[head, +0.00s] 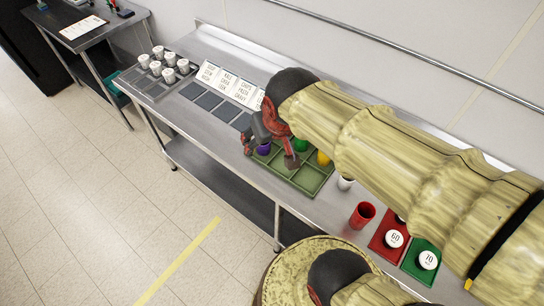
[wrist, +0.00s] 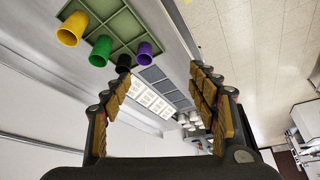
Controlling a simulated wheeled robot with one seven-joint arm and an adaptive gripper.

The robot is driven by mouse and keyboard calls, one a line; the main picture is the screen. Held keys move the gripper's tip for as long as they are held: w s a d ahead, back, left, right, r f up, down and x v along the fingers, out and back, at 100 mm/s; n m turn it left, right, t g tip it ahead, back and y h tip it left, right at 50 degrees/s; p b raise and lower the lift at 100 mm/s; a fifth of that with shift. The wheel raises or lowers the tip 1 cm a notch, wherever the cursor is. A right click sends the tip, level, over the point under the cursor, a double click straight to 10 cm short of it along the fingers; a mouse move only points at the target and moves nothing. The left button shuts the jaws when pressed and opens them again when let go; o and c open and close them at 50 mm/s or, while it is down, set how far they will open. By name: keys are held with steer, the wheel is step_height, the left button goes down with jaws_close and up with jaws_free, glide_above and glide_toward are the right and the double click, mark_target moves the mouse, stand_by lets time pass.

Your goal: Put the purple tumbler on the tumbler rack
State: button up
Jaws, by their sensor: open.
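The purple tumbler (head: 264,150) stands at the back left corner of the green compartmented rack (head: 304,181), and appears to be in its corner compartment. In the wrist view the purple tumbler (wrist: 145,51) is upright at the end of a row with black, green and yellow tumblers. My gripper (head: 269,154) is above the rack's left end, its fingers spread on either side of the purple tumbler in the head view. In the wrist view my gripper (wrist: 162,68) is open and empty, with the tumbler apart from the fingers. The tumbler's base is hidden.
Green (head: 301,145) and yellow (head: 323,158) tumblers stand in the rack's back row. A red tumbler (head: 362,215) and a white cup (head: 345,184) stand to the right. Label cards (head: 228,84) and a tray of white cups (head: 147,84) are left. The rack's front compartments look empty.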

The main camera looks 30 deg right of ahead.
steer(key=s+a+r+n, duration=0.1)
steer(key=s+a+r, duration=0.1)
steer(key=s, duration=0.5)
steer(key=shift+s+a+r+n+y, duration=0.2)
steer(key=shift+a+r+n+y, duration=0.1)
steer(key=shift+a+y, duration=0.1)
